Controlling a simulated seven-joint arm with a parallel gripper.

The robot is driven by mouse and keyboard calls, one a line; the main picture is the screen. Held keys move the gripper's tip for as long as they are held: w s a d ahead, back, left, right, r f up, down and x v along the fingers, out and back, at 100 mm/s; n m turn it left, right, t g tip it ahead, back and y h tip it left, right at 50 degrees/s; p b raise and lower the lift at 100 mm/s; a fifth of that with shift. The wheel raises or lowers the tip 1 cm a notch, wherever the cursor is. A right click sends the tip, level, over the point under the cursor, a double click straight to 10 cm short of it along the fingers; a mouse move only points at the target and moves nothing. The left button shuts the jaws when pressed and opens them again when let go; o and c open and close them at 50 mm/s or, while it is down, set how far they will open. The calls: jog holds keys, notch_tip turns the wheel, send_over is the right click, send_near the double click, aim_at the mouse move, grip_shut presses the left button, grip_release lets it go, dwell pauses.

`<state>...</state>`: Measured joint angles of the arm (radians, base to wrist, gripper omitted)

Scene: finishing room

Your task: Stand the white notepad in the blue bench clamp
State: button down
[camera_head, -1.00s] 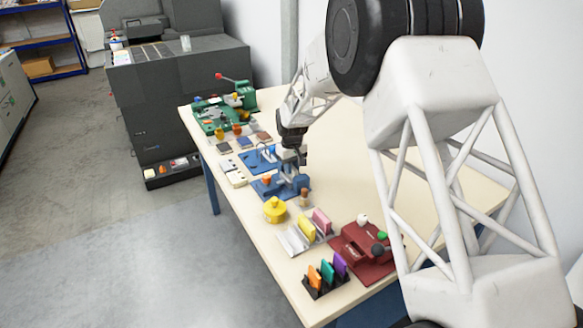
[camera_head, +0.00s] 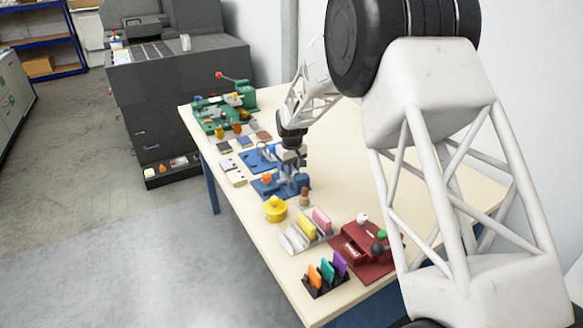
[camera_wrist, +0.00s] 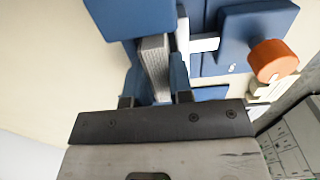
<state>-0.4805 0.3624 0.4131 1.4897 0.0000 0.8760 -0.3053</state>
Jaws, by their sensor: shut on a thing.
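The white notepad (camera_wrist: 155,68) shows in the wrist view as a narrow pale block with a lined edge, seen nearly end-on between my fingers. My gripper (camera_wrist: 155,98) is shut on it. The blue bench clamp (camera_wrist: 257,28) surrounds the notepad's far part, with blue blocks on both sides of it. I cannot tell whether the notepad touches them or rests on the clamp's floor. In the head view my gripper (camera_head: 290,150) is low over the blue clamp (camera_head: 283,187), and the notepad is mostly hidden there.
An orange knob (camera_wrist: 272,61) sticks out at the clamp's right in the wrist view. A green fixture (camera_head: 225,112) stands at the table's far end. A yellow pot (camera_head: 275,209), a red clamp (camera_head: 363,250) and a black rack (camera_head: 326,279) stand nearer. The table's right side looks clear.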

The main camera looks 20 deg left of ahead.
jog(key=shift+f, duration=0.25)
jog(key=c, duration=1.3)
grip_release()
jog(key=shift+r, duration=0.15)
notch_tip(320, 180, up, 11)
dwell(0.3)
jog(key=shift+d, duration=0.1)
dwell(0.6)
